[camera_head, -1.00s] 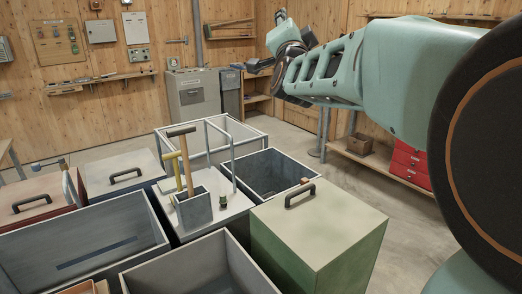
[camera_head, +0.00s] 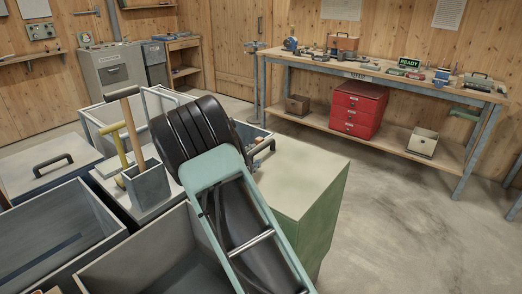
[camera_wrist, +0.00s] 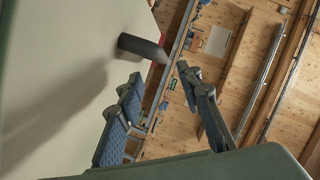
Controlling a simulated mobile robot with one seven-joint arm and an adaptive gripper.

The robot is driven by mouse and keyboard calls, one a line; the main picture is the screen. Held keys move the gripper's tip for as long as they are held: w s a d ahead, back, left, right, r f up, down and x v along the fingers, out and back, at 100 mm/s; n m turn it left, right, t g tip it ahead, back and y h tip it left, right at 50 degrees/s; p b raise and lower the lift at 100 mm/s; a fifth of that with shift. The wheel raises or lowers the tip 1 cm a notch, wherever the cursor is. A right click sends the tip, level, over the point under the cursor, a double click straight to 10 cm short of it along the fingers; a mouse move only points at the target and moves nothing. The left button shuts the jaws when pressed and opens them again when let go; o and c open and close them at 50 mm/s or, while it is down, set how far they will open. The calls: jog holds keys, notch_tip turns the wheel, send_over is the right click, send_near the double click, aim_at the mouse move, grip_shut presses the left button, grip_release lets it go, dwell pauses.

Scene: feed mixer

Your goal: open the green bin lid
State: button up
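The green bin (camera_head: 321,228) stands in the middle of the head view with its flat pale lid (camera_head: 305,172) down. In the wrist view the pale lid (camera_wrist: 50,70) fills the left side. Its dark bar handle (camera_wrist: 143,46) stands out just beyond my fingertips. My gripper (camera_wrist: 159,72) is open, with its two fingers well apart and nothing between them. The handle is close ahead of the gap, and I see no contact. My gripper is mostly hidden behind my arm in the head view.
Open grey bins (camera_head: 60,232) and a grey holder (camera_head: 147,188) with upright-handled tools stand left of my arm. A workbench (camera_head: 400,82) with a red drawer unit (camera_head: 357,110) stands at the back right. The floor right of the green bin is clear.

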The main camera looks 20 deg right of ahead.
aim_at(261, 149)
jog(key=x, duration=1)
jog(key=shift+w+d, duration=0.2)
jog(key=shift+w, duration=0.05)
grip_shut()
